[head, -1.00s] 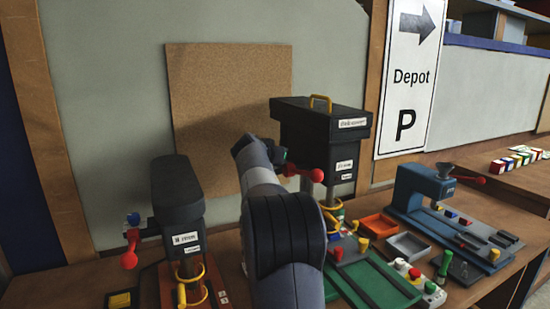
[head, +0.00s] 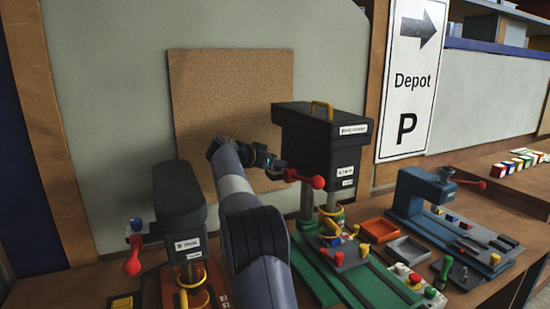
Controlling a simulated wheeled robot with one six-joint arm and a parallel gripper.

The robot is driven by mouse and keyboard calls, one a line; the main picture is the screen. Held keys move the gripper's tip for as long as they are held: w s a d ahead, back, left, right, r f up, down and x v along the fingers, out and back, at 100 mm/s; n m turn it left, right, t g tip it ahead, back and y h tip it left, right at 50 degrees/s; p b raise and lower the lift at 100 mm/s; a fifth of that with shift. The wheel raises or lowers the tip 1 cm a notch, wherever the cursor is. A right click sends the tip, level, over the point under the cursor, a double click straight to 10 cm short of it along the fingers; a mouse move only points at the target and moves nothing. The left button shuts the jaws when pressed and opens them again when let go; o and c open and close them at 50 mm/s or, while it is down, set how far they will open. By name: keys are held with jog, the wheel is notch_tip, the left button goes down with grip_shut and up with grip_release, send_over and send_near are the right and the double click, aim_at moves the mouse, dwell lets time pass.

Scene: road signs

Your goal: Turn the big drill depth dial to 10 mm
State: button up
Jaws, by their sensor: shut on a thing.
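The big drill (head: 322,130) is a dark machine with a yellow top handle and white labels, standing right of my arm on a green base. A red lever (head: 305,178) with a round knob sticks out at its lower left side. My gripper (head: 277,170) is at the drill's left side, by the inner end of that lever. It looks shut on the depth dial, which is covered by my fingers. I cannot read the dial's scale or setting. The label print on the drill is too small to read.
A smaller dark drill (head: 180,205) with a red lever (head: 132,262) stands at the left. An orange tray (head: 378,230), a grey tray (head: 408,250) and a blue machine (head: 425,195) stand to the right. A cork board (head: 225,90) hangs behind my arm.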

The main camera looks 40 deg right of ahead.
jog(key=shift+m+g+p, duration=0.35)
jog(key=shift+m+g, duration=0.05)
jog(key=o, duration=1)
jog(key=shift+c, duration=0.2)
jog(key=b+v, duration=0.2)
jog(key=v, duration=0.8)
jog(key=shift+a, duration=0.4)
jog(key=shift+r, duration=0.1)
